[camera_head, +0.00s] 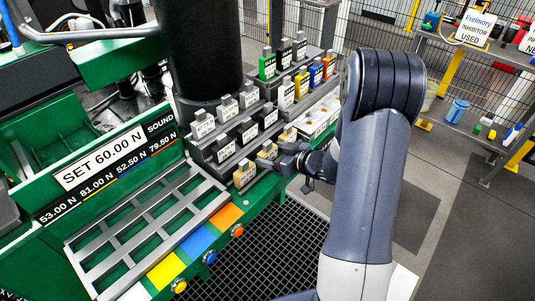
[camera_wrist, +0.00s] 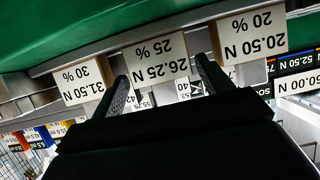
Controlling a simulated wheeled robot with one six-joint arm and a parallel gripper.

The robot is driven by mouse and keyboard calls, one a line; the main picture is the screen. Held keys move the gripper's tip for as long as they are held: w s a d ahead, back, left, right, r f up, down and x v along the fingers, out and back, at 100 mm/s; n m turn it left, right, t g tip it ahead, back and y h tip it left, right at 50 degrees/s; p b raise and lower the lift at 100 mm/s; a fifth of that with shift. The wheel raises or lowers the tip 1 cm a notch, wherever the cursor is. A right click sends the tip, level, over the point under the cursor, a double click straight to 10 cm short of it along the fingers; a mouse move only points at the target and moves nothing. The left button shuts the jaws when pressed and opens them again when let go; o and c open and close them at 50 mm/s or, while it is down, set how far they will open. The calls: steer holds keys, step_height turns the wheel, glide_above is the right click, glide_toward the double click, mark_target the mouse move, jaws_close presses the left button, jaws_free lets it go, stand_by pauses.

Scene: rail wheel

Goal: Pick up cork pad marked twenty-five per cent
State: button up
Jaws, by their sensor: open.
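The cork pad marked 26.25 N, 25 % (camera_wrist: 155,58) shows upside down in the wrist view, in the middle of a row. My gripper (camera_wrist: 165,78) is open, with one finger on each side of this pad's label. No grip on the pad shows, and I cannot tell whether the fingers touch it. In the head view my gripper (camera_head: 272,160) is at the front row of the stepped rack, by the tan pads. The labels there are too small to read, and the gripper partly hides that spot.
The 30 % pad (camera_wrist: 83,80) and the 20 % pad (camera_wrist: 249,36) stand close on either side. The stepped rack (camera_head: 225,165) holds several more labelled blocks behind. A black column (camera_head: 200,50) rises beside it. An empty slotted grey tray (camera_head: 145,230) lies at the left.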

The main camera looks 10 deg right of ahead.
steer(key=shift+x, duration=1.4)
steer(key=shift+c, duration=0.4)
steer(key=c, duration=0.7)
